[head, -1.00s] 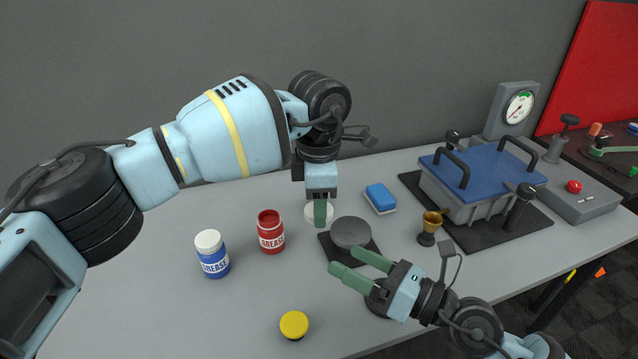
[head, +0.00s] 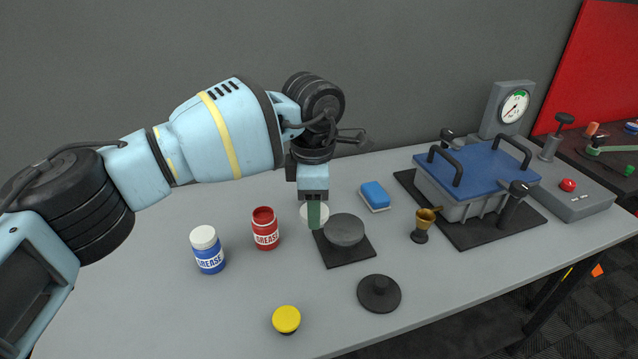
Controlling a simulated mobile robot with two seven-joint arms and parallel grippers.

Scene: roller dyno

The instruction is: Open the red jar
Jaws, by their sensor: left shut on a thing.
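The red grease jar (head: 265,230) stands upright on the table, its top open and a dark red inside showing. My left gripper (head: 314,215) points down to the right of the jar. It is shut on a round white lid (head: 305,212), which shows on both sides of the green finger. Whether the lid touches the table is hard to tell. The blue grease jar (head: 208,253) stands left of the red one with its white lid on. My right gripper is out of view.
A dark grey round bowl (head: 344,231) on a black square mat (head: 350,256) is close right of my left gripper. A blue sponge (head: 375,195), brass cup (head: 424,220), black knobbed lid (head: 379,294) and yellow cap (head: 286,318) lie around. A blue-lidded chamber (head: 480,167) stands right.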

